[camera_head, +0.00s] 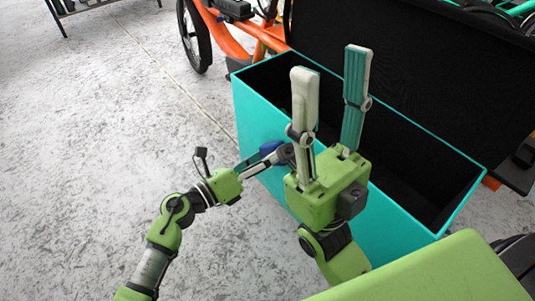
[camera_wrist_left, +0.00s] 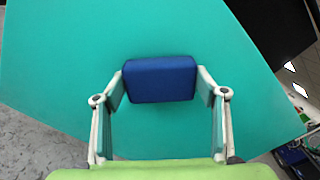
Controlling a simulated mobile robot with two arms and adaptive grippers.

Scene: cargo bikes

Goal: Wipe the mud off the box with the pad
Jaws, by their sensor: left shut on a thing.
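The box (camera_head: 258,115) is turquoise with a black inside and stands open. Its outer side wall fills much of the left wrist view (camera_wrist_left: 65,60). My left gripper (camera_head: 272,154) is shut on the blue pad (camera_wrist_left: 160,80), its fingers at the pad's two ends. The pad also shows in the head view (camera_head: 268,147), at the box's near side wall. I cannot tell whether it touches the wall. No mud shows clearly on the visible part of the wall. My right gripper (camera_head: 331,62) points up with its fingers spread wide and empty, and it hides part of the box.
A black raised panel (camera_head: 420,60) stands behind the box. An orange bike (camera_head: 235,42) with a black wheel is at the back. My own green body is at the lower right. The grey floor (camera_head: 100,120) at left is clear.

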